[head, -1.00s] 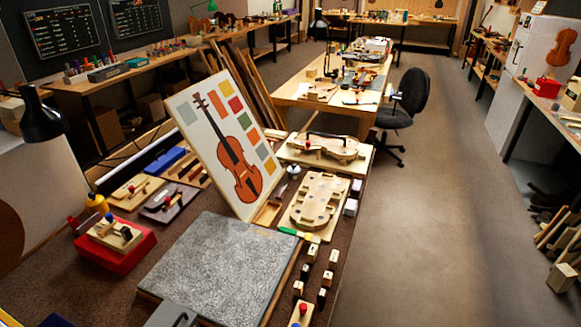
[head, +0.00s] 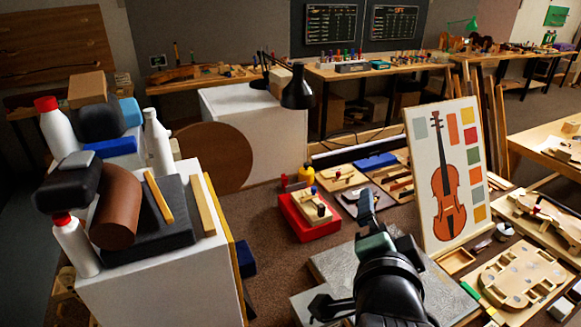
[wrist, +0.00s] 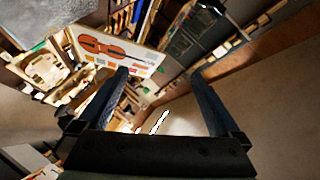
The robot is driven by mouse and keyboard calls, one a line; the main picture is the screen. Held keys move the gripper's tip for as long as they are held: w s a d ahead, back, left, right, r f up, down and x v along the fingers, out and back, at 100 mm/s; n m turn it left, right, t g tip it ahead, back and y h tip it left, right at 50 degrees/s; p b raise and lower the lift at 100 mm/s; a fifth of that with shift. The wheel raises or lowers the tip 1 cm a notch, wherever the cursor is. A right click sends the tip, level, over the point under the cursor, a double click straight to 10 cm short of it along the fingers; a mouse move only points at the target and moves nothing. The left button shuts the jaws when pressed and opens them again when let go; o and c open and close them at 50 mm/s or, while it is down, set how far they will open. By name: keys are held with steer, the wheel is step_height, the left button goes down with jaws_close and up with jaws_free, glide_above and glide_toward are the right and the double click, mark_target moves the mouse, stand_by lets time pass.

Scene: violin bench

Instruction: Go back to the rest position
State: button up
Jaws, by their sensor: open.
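My gripper (wrist: 160,82) is open in the wrist view, its two dark fingers well apart with nothing between them. My dark arm hides part of that slab. The wrist view is tilted and looks out over the room, with the violin chart (wrist: 118,52) beyond the fingers.
The violin chart (head: 460,205) stands right of my arm. A violin mould (head: 520,278) lies beside it. A red box (head: 310,222) with a wooden block and a black lamp (head: 298,92) stand behind. A white cabinet (head: 160,290) carries bottles at the left.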

steer(key=a+r+n+t, duration=0.5)
steer(key=r, duration=0.8)
steer(key=s+a+r+n+t+y, duration=0.1)
steer(key=s+a+r+n+t, duration=0.1)
steer(key=r, duration=0.5)
steer(key=s+a+r+n+t+y, duration=0.1)
steer(key=s+a+r+n+t, duration=0.2)
steer(key=s+r, duration=0.3)
steer(key=s+a+r+n+t+y, duration=0.2)
steer(key=s+a+r+n+t, duration=0.1)
steer(key=r, duration=0.5)
steer(key=shift+s+a+n, duration=0.5)
steer(key=shift+a+n, duration=0.2)
steer(key=shift+a, duration=0.2)
